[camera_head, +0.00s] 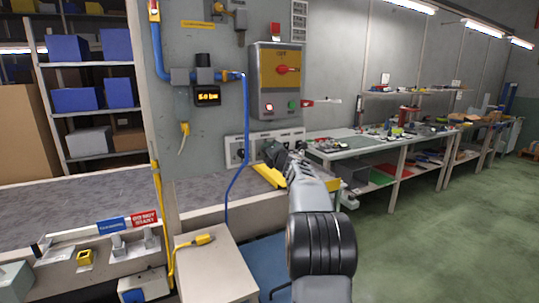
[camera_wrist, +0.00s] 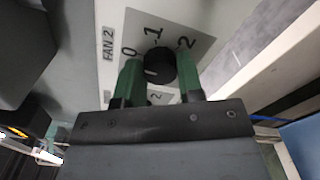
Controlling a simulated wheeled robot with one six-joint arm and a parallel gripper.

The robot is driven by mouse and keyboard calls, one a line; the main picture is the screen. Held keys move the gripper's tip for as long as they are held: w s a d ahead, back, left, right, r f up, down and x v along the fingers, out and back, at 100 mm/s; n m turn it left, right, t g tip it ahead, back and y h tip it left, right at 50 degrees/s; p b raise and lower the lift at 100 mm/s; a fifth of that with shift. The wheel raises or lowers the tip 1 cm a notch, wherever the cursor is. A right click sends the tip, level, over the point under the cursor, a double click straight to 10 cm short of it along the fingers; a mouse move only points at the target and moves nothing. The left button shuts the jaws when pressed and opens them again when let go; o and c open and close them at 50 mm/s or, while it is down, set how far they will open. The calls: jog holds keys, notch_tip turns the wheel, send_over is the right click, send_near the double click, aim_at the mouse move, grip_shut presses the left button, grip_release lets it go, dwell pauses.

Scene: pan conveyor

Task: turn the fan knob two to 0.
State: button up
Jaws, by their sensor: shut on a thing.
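The fan knob two (camera_wrist: 158,64) is a round black knob on a light plate labelled FAN 2 in the wrist view, with 0, 1 and 2 marked around it. A small pale mark shows on the knob face, but which number it points to is not clear. My gripper (camera_wrist: 160,78) has its two green fingers on either side of the knob and is shut on it. In the head view my gripper (camera_head: 273,152) reaches the white control panel (camera_head: 233,142) on the wall and hides part of it.
A grey box with a yellow front and red switch (camera_head: 288,70) hangs above the panel. A blue pipe (camera_head: 246,115) runs down the wall to its left. A workbench (camera_head: 340,148) with many small things stands to the right. Green floor (camera_head: 430,230) is clear at the right.

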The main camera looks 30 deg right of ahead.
dwell(0.3)
jog(key=o, duration=0.9)
jog(key=s, duration=0.4)
jog(key=s+a+b, duration=0.1)
jog(key=s, duration=0.4)
jog(key=s+a+b, duration=0.1)
jog(key=s, duration=0.3)
jog(key=shift+s, duration=0.35)
